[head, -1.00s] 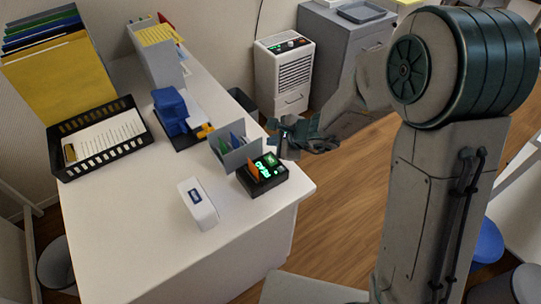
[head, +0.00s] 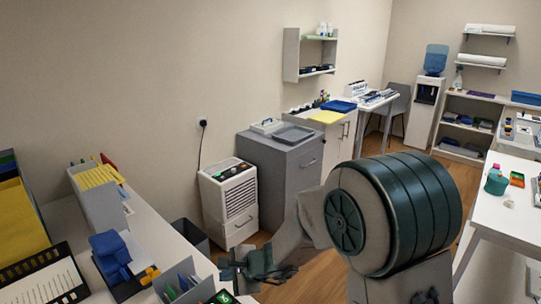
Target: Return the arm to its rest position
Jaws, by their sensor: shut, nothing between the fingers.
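My gripper (head: 252,272) is in the lower middle of the head view, at the end of my raised arm. It is shut and empty. It hangs just past the right side of the white desk (head: 70,220), near the grey pen holder (head: 182,283). My arm's large dark green joint fills the lower right middle and hides part of the floor.
A white shredder-like unit (head: 228,205) and a grey cabinet (head: 282,170) stand along the wall behind my gripper. A dark bin (head: 190,236) is beside the desk. A black tray (head: 40,280) and blue device (head: 112,252) are on the desk. Another table (head: 500,213) is at the right.

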